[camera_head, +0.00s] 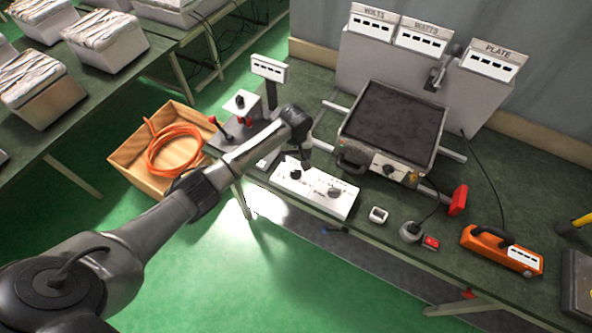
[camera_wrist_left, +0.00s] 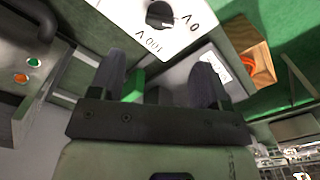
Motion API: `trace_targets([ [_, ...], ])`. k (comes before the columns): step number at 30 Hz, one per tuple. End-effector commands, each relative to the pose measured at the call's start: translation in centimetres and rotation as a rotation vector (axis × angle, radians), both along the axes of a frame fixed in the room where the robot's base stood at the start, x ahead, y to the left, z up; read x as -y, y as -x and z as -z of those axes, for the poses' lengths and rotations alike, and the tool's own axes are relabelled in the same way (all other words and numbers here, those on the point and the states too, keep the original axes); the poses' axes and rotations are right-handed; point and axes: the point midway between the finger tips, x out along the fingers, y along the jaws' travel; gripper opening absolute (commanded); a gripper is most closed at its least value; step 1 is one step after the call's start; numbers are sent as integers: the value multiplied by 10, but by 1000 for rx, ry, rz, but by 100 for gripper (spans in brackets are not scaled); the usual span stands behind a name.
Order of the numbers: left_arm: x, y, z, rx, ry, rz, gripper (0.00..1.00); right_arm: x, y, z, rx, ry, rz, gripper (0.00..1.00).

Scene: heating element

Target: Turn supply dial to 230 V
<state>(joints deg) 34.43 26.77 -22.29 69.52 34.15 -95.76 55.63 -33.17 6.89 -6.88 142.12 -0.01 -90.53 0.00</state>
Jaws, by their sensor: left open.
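A white supply panel (camera_head: 318,205) with two dials lies along the front edge of the green bench. Its left dial (camera_head: 296,174) is black; its right dial (camera_head: 335,192) is greyer. In the left wrist view a black dial (camera_wrist_left: 160,14) shows on the white panel (camera_wrist_left: 128,12), with marks reading 0 V and 100 V beside it. Its pointer setting cannot be read. My left gripper (camera_head: 305,163) is above the panel's back edge, close to the left dial. In the left wrist view its two fingers (camera_wrist_left: 157,75) are apart, with the dial beyond their tips. My right gripper is out of view.
A hot plate (camera_head: 392,125) stands behind the panel, with meters (camera_head: 425,38) behind it. A wooden box with orange hose (camera_head: 172,147) is at left. A small white block (camera_head: 378,215) and an orange clamp meter (camera_head: 500,250) lie to the right.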

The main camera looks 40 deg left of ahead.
Motion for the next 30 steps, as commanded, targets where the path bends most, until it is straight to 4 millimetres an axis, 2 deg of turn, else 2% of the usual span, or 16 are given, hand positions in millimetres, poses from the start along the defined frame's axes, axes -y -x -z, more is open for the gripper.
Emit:
trace_targets([
  [1, 1, 1, 13, -4, 0, 0, 70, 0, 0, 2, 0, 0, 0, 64],
  [6, 0, 1, 44, -4, -1, 0, 70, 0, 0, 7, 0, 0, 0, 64],
  [15, 1, 0, 84, -1, 0, 1, 70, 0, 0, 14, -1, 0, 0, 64],
  [21, 0, 0, 94, -1, -1, 2, 70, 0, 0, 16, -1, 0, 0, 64],
  [30, 0, 0, 96, 1, -1, 2, 70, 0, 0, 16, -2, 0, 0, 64],
])
